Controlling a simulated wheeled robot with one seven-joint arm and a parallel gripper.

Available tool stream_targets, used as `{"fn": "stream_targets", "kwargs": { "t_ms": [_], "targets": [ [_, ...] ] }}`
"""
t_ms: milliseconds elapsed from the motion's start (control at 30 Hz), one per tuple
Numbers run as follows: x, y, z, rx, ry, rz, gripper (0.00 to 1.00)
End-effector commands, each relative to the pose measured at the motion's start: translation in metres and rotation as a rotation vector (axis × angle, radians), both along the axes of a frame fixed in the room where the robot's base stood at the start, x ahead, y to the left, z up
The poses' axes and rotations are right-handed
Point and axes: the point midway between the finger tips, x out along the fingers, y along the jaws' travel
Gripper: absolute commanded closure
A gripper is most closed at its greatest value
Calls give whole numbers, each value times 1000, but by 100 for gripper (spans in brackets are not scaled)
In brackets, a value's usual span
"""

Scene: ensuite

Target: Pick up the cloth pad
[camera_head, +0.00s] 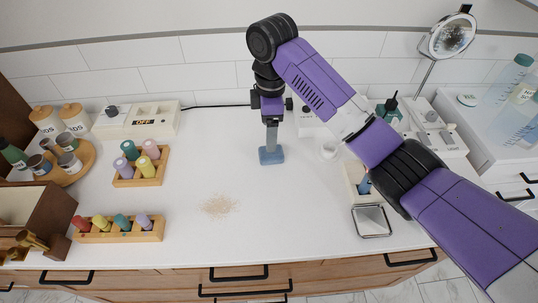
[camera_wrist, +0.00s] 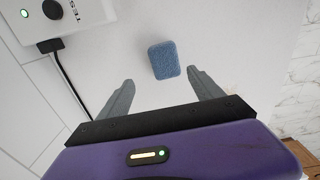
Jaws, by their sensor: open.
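The cloth pad (camera_wrist: 164,60) is a small blue, rounded block lying on the white counter. In the head view the cloth pad (camera_head: 271,156) lies just below my gripper (camera_head: 271,140), near the middle of the counter. In the wrist view my gripper (camera_wrist: 160,90) is open, with one grey finger on each side and nothing between the tips. The pad shows just beyond the fingertips, nearer the right finger. I cannot tell the exact height of the fingers over it.
Wooden racks of coloured bottles (camera_head: 140,168) (camera_head: 120,229) stand at the left. A pile of tan crumbs (camera_head: 219,205) lies left of centre. A white box with a cable (camera_head: 138,119) is at the back left. A small metal-rimmed tray (camera_head: 370,221) stands at the right. The counter's front middle is clear.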

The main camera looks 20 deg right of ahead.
Motion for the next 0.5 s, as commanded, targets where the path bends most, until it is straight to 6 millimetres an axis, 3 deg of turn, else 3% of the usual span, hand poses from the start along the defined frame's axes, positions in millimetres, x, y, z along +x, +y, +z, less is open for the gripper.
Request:
{"fn": "stream_targets", "kwargs": {
  "t_ms": [100, 500],
  "targets": [
    [-9, -4, -3, -16, 36, 34, 25],
    [-10, -3, -44, -15, 32, 37, 25]
  ]
}}
